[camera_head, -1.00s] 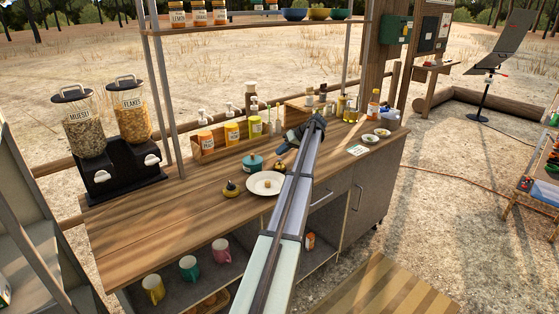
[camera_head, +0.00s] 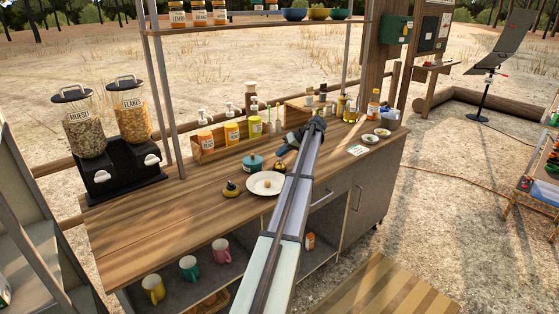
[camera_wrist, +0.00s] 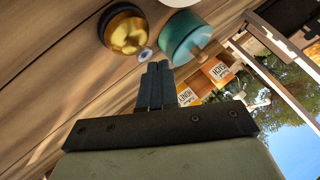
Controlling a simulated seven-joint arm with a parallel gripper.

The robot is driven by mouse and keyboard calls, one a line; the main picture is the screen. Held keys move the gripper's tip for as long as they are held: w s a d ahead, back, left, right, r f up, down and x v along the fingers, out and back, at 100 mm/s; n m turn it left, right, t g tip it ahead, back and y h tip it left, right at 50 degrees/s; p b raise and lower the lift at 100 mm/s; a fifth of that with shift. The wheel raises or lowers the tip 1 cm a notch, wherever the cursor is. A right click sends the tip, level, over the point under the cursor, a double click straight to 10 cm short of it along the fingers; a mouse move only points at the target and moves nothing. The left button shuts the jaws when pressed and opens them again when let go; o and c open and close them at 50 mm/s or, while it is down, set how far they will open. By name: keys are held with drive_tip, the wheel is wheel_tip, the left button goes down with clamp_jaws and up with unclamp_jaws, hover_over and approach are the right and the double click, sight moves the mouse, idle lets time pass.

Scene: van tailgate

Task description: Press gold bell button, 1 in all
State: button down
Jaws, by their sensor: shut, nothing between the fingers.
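In the wrist view my gripper's fingers (camera_wrist: 158,66) are together and empty, pointing between bell and pot, apart from the bell.
A wooden rack (camera_head: 205,153) of labelled bottles stands behind. The counter left of the bell is clear up to the cereal dispensers (camera_head: 118,165).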

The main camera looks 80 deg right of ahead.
drive_tip(key=shift+f, duration=0.5)
idle(0.8)
drive_tip(key=shift+r, duration=0.15)
idle(0.3)
drive_tip(key=shift+r, duration=0.8)
drive_tip(key=shift+r, duration=0.15)
wheel_tip(320, 180, up, 5)
drive_tip(key=shift+f, duration=0.15)
idle(0.3)
idle(0.8)
